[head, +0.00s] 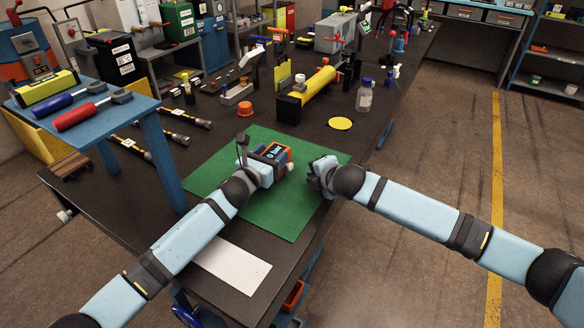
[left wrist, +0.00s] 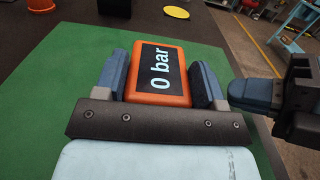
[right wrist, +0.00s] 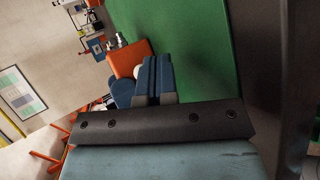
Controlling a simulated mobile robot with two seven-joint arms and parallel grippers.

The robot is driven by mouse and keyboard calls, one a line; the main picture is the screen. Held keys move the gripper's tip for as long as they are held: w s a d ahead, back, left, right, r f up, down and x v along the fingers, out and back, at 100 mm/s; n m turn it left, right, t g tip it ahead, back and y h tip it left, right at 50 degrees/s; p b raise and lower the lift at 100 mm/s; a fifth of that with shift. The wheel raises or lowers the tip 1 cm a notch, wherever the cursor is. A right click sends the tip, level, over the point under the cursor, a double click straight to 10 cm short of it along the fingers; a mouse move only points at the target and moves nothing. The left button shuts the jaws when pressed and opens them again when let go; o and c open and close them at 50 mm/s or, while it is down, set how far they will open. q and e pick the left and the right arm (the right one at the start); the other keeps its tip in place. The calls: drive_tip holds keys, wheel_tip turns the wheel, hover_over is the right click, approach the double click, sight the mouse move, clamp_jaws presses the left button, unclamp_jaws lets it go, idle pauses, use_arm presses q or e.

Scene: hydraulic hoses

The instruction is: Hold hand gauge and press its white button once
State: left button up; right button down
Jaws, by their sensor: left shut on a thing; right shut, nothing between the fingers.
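The hand gauge (head: 274,151) is an orange block with a black screen, held above the green mat (head: 238,147). In the left wrist view the gauge (left wrist: 158,99) reads "0 bar", and my left gripper (left wrist: 160,72) is shut on its two sides. The left gripper also shows in the head view (head: 262,168). The white button (right wrist: 143,75) shows as a pale round knob on the gauge's side in the right wrist view. My right gripper (right wrist: 157,75) is shut and empty, close to this button; I cannot tell whether they touch. In the head view the right gripper (head: 318,172) is right of the gauge.
A white sheet (head: 231,265) lies near the table's front edge. A blue stand (head: 167,160) with screwdrivers is at left. A yellow cylinder (head: 317,82), an orange cap (head: 245,108), a bottle (head: 364,96) and a yellow disc (head: 340,124) stand or lie beyond the mat.

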drive_tip(key=shift+s+d, duration=0.65)
drive_tip(key=shift+d, duration=0.3)
use_arm(q)
drive_tip(key=o, duration=1.1)
